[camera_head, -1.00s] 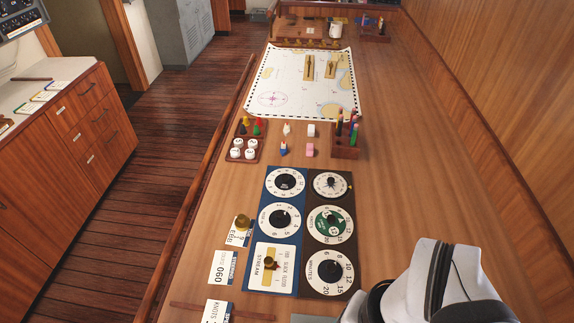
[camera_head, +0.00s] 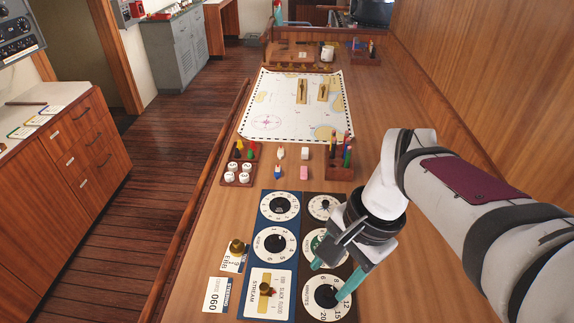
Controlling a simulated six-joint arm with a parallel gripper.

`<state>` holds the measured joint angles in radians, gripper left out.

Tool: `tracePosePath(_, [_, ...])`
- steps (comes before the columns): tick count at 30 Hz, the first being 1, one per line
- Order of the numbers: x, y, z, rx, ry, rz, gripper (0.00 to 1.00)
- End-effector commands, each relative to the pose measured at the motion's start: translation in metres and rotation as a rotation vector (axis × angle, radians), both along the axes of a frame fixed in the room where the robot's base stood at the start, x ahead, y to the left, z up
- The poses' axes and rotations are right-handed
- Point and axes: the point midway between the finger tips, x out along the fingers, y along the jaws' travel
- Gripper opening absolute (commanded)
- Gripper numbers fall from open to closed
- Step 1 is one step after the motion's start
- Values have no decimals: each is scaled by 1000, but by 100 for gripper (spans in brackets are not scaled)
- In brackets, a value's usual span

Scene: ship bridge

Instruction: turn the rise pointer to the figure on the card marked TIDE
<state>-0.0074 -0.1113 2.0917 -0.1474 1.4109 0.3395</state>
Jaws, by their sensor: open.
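On the blue panel (camera_head: 260,222) are an upper dial (camera_head: 296,206), a middle dial (camera_head: 291,245) with single figures, and a plate marked STREAM (camera_head: 258,307) with a brass pointer (camera_head: 267,289). I cannot read which dial is the rise one. A card (camera_head: 231,264) left of the panel has a brass knob-like weight (camera_head: 237,246) on it, partly covering its print; EBB seems to show, but no TIDE heading is legible. My gripper (camera_head: 333,281) is open and empty, its teal fingers above the dial marked MINUTES (camera_head: 317,304) on the brown panel.
A card (camera_head: 219,296) reading 060 lies below the weighted card. Behind the panels are a counter tray (camera_head: 239,182), a pencil holder (camera_head: 341,172), small blocks and a chart (camera_head: 290,118). A raised wooden edge borders the left.

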Motion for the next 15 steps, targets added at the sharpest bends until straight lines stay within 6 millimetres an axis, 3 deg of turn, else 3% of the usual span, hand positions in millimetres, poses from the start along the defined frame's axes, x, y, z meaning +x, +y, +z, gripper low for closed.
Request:
tracePosePath(1, [46,8,-3,21,36,-99,60])
tracePosePath(3, [107,19,-14,54,81,-254,60])
tracePosePath(6, [175,34,-41,94,143,-444,60])
tracePosePath(10, [222,47,-73,125,197,-595,60])
tracePosePath(15, [234,55,-93,134,217,-645,60])
